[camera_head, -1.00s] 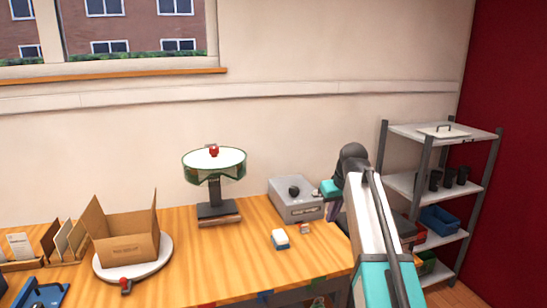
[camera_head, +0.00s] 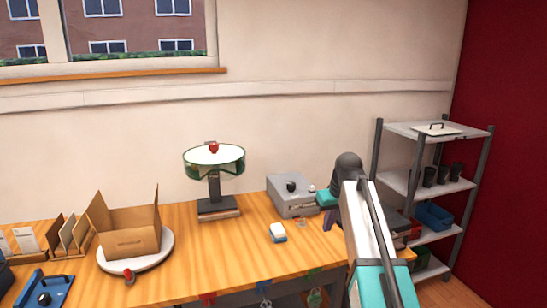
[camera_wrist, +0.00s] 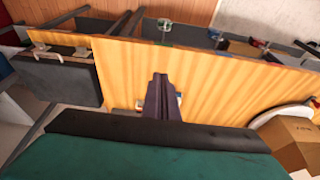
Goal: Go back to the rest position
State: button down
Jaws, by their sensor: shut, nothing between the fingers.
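My gripper (camera_head: 329,222) hangs over the right end of the wooden table (camera_head: 190,262), in front of the grey machine (camera_head: 291,198) with a black knob. Its dark fingers are together and empty. In the wrist view the shut fingers (camera_wrist: 160,82) point out over the tabletop. They partly hide a small white and blue block, which lies on the table in the head view (camera_head: 278,232). My arm reaches up from the bottom right of the head view.
An open cardboard box (camera_head: 130,242) stands on a white round plate (camera_head: 165,262) at the left. A lamp-like stand with a green-rimmed disc (camera_head: 215,163) is at the back. A grey shelf rack (camera_head: 448,186) stands right of the table. The table's middle is mostly clear.

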jog(key=s+a+f+g, duration=0.15)
jog(key=s+f, duration=0.45)
jog(key=f, duration=0.7)
jog(key=s+f+g, duration=0.2)
jog(key=s+f, duration=0.3)
jog(key=f, duration=0.7)
jog(key=s+f+g, duration=0.2)
jog(key=s+f, duration=0.4)
jog(key=f, duration=0.7)
jog(key=s+f+m+g, duration=0.1)
jog(key=s+f, duration=0.5)
jog(key=s, duration=0.5)
jog(key=s+f+m+g, duration=0.1)
jog(key=s+f, duration=0.6)
jog(key=s, duration=0.3)
jog(key=s+f+m+g+h, duration=0.1)
jog(key=s+f, duration=0.5)
jog(key=s, duration=0.5)
jog(key=shift+s+d+f+m, duration=0.3)
jog(key=shift+d, duration=0.05)
